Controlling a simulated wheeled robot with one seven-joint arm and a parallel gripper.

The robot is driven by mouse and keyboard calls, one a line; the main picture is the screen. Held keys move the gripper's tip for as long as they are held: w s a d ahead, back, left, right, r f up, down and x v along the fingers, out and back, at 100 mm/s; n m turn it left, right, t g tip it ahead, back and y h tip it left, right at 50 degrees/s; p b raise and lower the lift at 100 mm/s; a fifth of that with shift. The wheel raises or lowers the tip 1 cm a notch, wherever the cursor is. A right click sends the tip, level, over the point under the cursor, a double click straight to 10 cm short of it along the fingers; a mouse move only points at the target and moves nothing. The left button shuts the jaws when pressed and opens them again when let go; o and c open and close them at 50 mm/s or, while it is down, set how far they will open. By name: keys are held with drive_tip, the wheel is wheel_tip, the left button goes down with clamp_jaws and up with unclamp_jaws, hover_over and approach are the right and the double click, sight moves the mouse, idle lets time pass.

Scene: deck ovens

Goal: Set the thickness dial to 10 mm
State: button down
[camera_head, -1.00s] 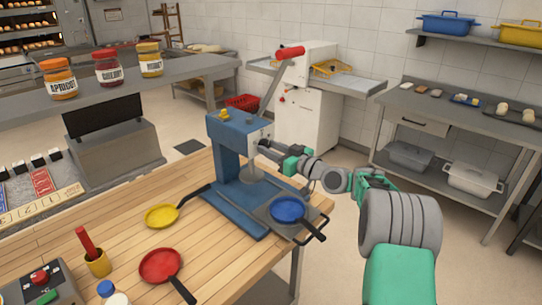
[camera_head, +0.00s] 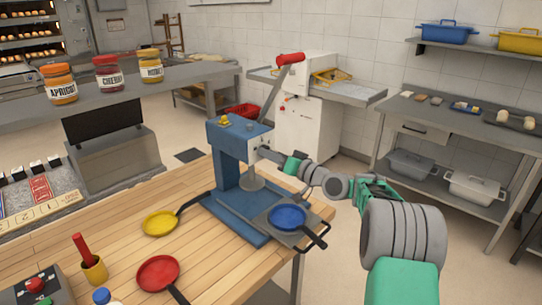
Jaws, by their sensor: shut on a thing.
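A blue press (camera_head: 226,158) with a red-tipped lever stands on the wooden table. A pale plate (camera_head: 257,140) is on the side of its head facing my arm. My gripper (camera_head: 265,153) is at this plate, shut on the small thickness dial there. The fingers and wrist hide the dial, and I cannot read its setting or any marks. A round grey press disc hangs below the head, above the blue base.
A blue pan (camera_head: 288,217) rests on a grey plate at the base, below my arm. A yellow pan (camera_head: 161,222), a red pan (camera_head: 158,273) and a yellow cup (camera_head: 95,269) stand on the table. The wood between them is clear.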

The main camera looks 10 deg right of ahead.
drive_tip(key=c, duration=0.9)
unclamp_jaws()
drive_tip(key=shift+c, duration=0.2)
drive_tip(key=b+v, duration=0.2)
drive_tip(key=v, duration=0.5)
drive_tip(key=shift+s+d, duration=0.2)
drive_tip(key=shift+s, duration=0.1)
